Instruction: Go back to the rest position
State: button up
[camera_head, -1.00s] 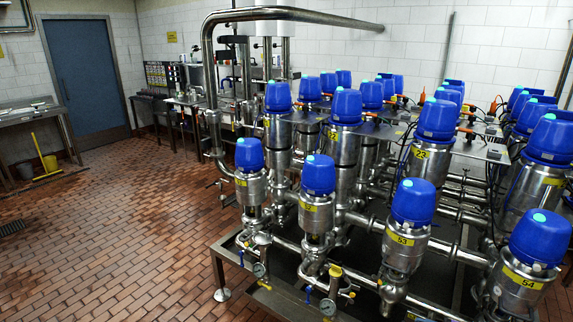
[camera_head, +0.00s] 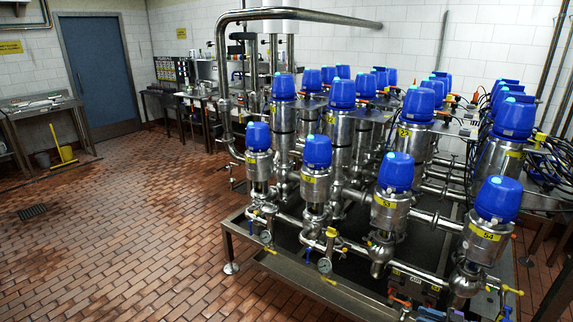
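My gripper and arm do not show in the head view. The valve matrix (camera_head: 345,265) stands on a metal frame at the centre and right. It is a group of steel valves with blue caps. The front row holds a valve at the left (camera_head: 258,165), a second valve (camera_head: 315,180), valve 53 (camera_head: 390,207) and valve 54 (camera_head: 484,236). Small gauges and handles hang below the front valves. No rest position is marked in view.
Open tiled floor (camera_head: 130,220) lies to the left of the matrix, with a drain grate (camera_head: 32,212). A metal table (camera_head: 40,106), a yellow dustpan (camera_head: 66,153) and a blue door (camera_head: 98,70) are at the back left. Benches (camera_head: 185,97) line the back wall.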

jog(key=w+d+r+m+t+h, duration=0.15)
jog(key=w+r+t+h, duration=0.25)
jog(key=w+r, duration=0.7)
jog(key=w+d+r+m+t+h, duration=0.1)
jog(key=w+r+m+t+h, duration=0.3)
jog(key=w+r, duration=0.75)
notch_tip(320, 180, up, 15)
jog(key=s+a+m+h, duration=0.25)
jog(key=m+h, duration=0.35)
jog(key=h, duration=0.4)
jog(key=s+a+f+g, duration=0.3)
jog(key=s+a+g, duration=0.3)
jog(key=s, duration=1.4)
jog(key=s+a+f+g+y, duration=0.1)
jog(key=s+a+f+g, duration=0.3)
jog(key=s+a, duration=1)
jog(key=s+a+f+m+g+y, duration=0.1)
jog(key=s+a+f+g, duration=0.2)
jog(key=s, duration=2.4)
jog(key=a+g, duration=0.5)
jog(key=a, duration=0.2)
jog(key=shift+s+a+f+g, duration=0.3)
jog(key=shift+s+f, duration=0.05)
